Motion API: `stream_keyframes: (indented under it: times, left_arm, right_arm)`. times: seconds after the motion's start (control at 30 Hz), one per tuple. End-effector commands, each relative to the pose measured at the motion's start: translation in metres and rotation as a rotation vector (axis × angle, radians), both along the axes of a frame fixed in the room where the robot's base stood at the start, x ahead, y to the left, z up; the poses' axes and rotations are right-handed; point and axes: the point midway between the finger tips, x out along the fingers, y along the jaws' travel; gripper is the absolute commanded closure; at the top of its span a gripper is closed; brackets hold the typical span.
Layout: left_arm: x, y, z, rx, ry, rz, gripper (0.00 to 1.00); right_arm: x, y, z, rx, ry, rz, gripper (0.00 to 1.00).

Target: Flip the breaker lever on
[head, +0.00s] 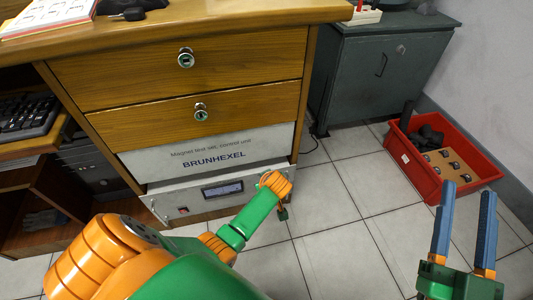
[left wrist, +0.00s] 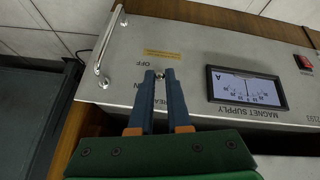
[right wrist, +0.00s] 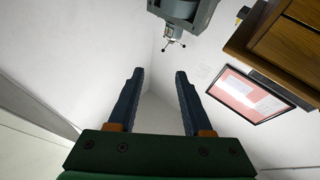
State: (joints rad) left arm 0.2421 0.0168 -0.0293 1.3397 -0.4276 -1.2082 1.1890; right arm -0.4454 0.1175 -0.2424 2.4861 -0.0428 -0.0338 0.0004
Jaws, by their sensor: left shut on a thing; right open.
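The magnet supply panel (head: 222,190) is a grey front with a display, low in the wooden desk; it also shows upside down in the left wrist view (left wrist: 200,45). The breaker lever (left wrist: 160,76) is a small metal stub beside the OFF label; an ON label is at the other end of its travel. My left gripper (left wrist: 160,78) is shut on the lever, with the fingertips covering most of it. In the head view its fingers are hidden behind my left arm. My right gripper (head: 466,190) is open and empty, away from the panel.
Beside the lever are a metal handle (left wrist: 103,55), an analogue meter (left wrist: 245,88) and a red switch (left wrist: 303,62). A red crate (head: 410,160) with dark things stands on the tiled floor at the right, near a green cabinet (head: 355,85). Floor between is clear.

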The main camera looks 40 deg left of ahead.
Motion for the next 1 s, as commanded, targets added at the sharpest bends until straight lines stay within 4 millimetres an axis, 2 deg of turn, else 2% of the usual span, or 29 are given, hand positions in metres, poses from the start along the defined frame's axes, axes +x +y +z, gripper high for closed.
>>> stream_keyframes:
  times: [0.33,0.37,0.47,0.83,1.0]
  left_arm:
    - [0.001,0.001,0.001,0.001,-0.004,0.0,1.0]
    - [0.001,0.001,0.001,0.001,-0.004,0.0,0.82]
    - [0.001,0.001,0.001,0.001,-0.003,0.0,0.55]
    - [0.0,0.0,0.002,0.0,-0.002,0.0,0.55]
    - [-0.002,-0.003,0.009,0.0,-0.001,0.0,0.55]
  right_arm:
    - [0.0,0.0,-0.001,-0.001,0.006,0.0,0.5]
    - [0.0,0.0,-0.001,-0.001,0.006,0.0,0.5]
    - [0.0,0.0,-0.001,-0.001,0.006,0.0,0.5]
    - [0.002,-0.001,-0.004,-0.007,0.026,-0.003,0.5]
    - [0.012,-0.003,-0.034,-0.046,0.195,-0.019,0.5]
